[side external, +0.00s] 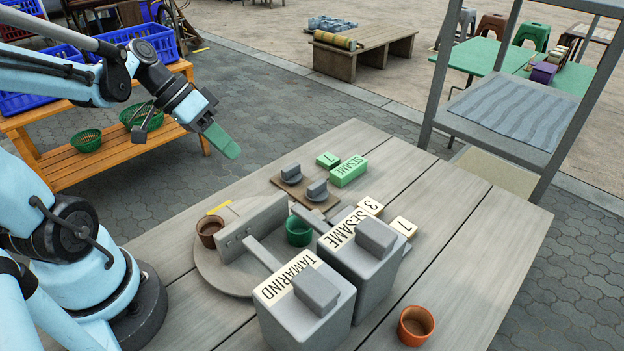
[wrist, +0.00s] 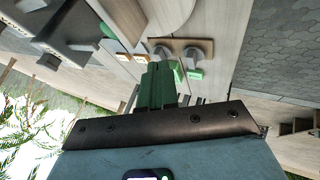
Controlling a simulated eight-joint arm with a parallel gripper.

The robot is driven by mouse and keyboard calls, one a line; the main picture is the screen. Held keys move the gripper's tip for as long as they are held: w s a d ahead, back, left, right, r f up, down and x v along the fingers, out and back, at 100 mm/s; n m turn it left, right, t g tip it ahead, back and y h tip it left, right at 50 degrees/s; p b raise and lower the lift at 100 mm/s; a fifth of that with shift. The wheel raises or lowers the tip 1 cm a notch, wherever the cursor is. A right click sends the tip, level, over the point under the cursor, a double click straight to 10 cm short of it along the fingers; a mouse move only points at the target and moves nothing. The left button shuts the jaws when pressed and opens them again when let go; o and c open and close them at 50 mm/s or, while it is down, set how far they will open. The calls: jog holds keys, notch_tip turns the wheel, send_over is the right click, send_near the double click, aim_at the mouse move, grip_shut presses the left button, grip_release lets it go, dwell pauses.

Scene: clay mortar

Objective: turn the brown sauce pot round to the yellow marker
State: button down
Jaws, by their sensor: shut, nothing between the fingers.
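A brown sauce pot (side external: 210,232) stands on the left part of a round grey turntable (side external: 215,277), close to a yellow marker strip (side external: 219,207) at its far-left edge. A green pot (side external: 299,231) stands on the right side, across an upright grey panel (side external: 252,228). My gripper (side external: 226,143) is raised above and beyond the turntable, apart from everything, with its green fingers shut and empty. The fingers also show in the wrist view (wrist: 157,88). Part of a round surface shows at the top of that view; the brown pot cannot be made out there.
Grey boxes labelled TAMARIND (side external: 305,305) and SESAME (side external: 360,255) stand at the turntable's front right. An orange-brown pot (side external: 416,326) stands at the front right. The table's right is clear.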

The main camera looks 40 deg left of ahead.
aim_at(282, 193)
jog(key=x, duration=0.6)
jog(key=shift+w+d+f, duration=0.15)
jog(key=shift+f, duration=0.05)
jog(key=d, duration=0.3)
jog(key=shift+w+d, duration=0.1)
jog(key=shift+d, duration=0.4)
jog(key=shift+w+d+m+g+h, duration=0.2)
jog(key=shift+d+m+g+h, duration=0.15)
jog(key=shift+m, duration=0.35)
jog(key=shift+w+d+m+g, duration=0.2)
jog(key=shift+d+m+g, duration=0.25)
jog(key=shift+m, duration=0.35)
jog(key=shift+w+d+m+g+h, duration=0.1)
jog(key=shift+d+m+g+h, duration=0.3)
jog(key=shift+m, duration=0.45)
jog(key=shift+w+d+m+g+h, duration=0.1)
jog(key=shift+d+m+g+h, duration=0.05)
jog(key=shift+d+m+g, duration=0.6)
jog(key=shift+s+d, duration=0.1)
jog(key=shift+d, duration=0.65)
jog(key=shift+a, duration=0.1)
